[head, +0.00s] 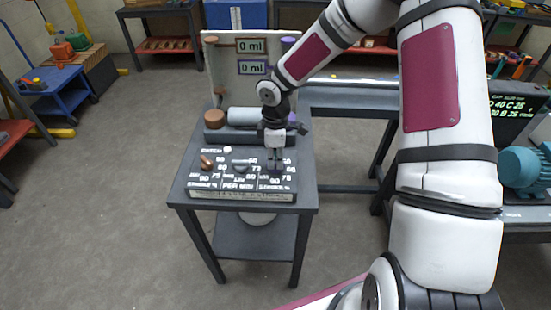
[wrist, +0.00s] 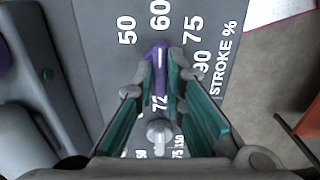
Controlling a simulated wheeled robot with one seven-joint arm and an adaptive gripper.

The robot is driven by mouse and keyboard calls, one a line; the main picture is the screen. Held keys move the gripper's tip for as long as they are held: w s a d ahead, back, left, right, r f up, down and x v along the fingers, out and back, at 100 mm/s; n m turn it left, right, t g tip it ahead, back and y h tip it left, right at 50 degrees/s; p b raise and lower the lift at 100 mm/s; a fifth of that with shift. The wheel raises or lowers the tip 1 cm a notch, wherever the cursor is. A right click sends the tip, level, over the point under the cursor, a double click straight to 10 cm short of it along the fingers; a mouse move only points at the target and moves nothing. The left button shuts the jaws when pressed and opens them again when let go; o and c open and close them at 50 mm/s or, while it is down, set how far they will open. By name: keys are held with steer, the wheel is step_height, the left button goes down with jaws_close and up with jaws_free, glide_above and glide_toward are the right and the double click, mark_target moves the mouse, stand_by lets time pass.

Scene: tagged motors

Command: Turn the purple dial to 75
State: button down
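The purple dial (wrist: 156,62) shows in the wrist view with a pale pointer line along its top. The line points up towards the printed 60, with 50 to its left and 75 and 90 to its right. STROKE % is printed beside this scale. My gripper (wrist: 160,82) has its teal-lined fingers on either side of the dial, apart, with the dial between their tips. I see no clear contact. In the head view my gripper (head: 275,167) is low over the right part of the dial panel (head: 240,195) and hides the purple dial.
A grey dial (wrist: 160,130) sits close by between my fingers in the wrist view. A copper dial (head: 206,162) is at the panel's left. Behind stand a horizontal cylinder (head: 242,116) and a board (head: 222,70) with two displays reading 0 ml. Floor left of the table is clear.

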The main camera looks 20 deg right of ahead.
steer(key=shift+m, duration=0.3)
steer(key=m, duration=0.4)
steer(key=shift+m, duration=2.1)
steer(key=shift+b, duration=0.3)
steer(key=c, duration=1.7)
jaws_free()
steer(key=shift+o, duration=0.2)
